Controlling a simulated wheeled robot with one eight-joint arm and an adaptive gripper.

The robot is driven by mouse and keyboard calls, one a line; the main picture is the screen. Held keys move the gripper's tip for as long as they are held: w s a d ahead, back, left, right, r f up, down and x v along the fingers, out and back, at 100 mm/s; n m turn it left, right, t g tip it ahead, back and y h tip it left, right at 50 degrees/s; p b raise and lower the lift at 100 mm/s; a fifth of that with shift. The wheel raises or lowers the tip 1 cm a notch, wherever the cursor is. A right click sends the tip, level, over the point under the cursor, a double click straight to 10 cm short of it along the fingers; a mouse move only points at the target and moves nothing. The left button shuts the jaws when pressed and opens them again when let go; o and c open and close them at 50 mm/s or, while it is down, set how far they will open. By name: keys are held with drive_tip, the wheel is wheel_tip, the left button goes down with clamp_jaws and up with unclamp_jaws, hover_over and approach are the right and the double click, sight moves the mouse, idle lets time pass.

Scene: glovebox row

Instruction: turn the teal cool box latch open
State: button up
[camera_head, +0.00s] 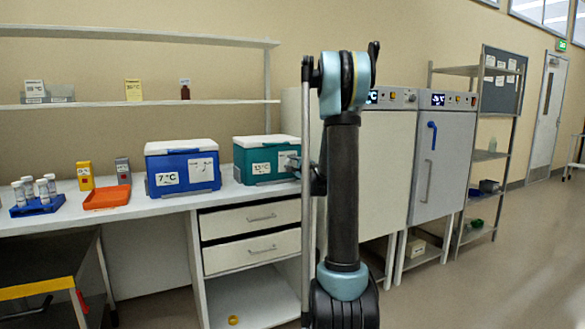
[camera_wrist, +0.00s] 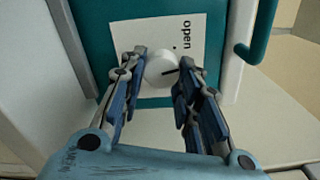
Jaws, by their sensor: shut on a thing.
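The teal cool box (camera_head: 260,158) with a white lid stands on the white bench, to the right of the blue cool box. Its latch is a round white knob (camera_wrist: 160,69) on a white label (camera_wrist: 150,32) marked "open", on the teal side wall (camera_wrist: 95,40). A short dark line on the knob points to the right, toward the side of the label with the word and a small dot. My gripper (camera_wrist: 162,68) is shut on the knob, one finger on each side. In the head view my gripper (camera_head: 293,164) is at the box's right side, partly hidden by my arm.
A blue cool box (camera_head: 184,167) stands directly left of the teal one. An orange tray (camera_head: 107,197), a yellow box (camera_head: 85,176) and a blue tube rack (camera_head: 38,205) are farther left. A teal handle (camera_wrist: 262,38) sticks out near the knob.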

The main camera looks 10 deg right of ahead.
drive_tip(key=n, duration=0.6)
drive_tip(key=shift+a+n, duration=0.1)
drive_tip(key=shift+n, duration=0.2)
drive_tip(key=shift+s, duration=0.1)
idle(0.4)
drive_tip(key=o, duration=1.1)
drive_tip(key=v, duration=1.1)
drive_tip(key=shift+s, duration=0.3)
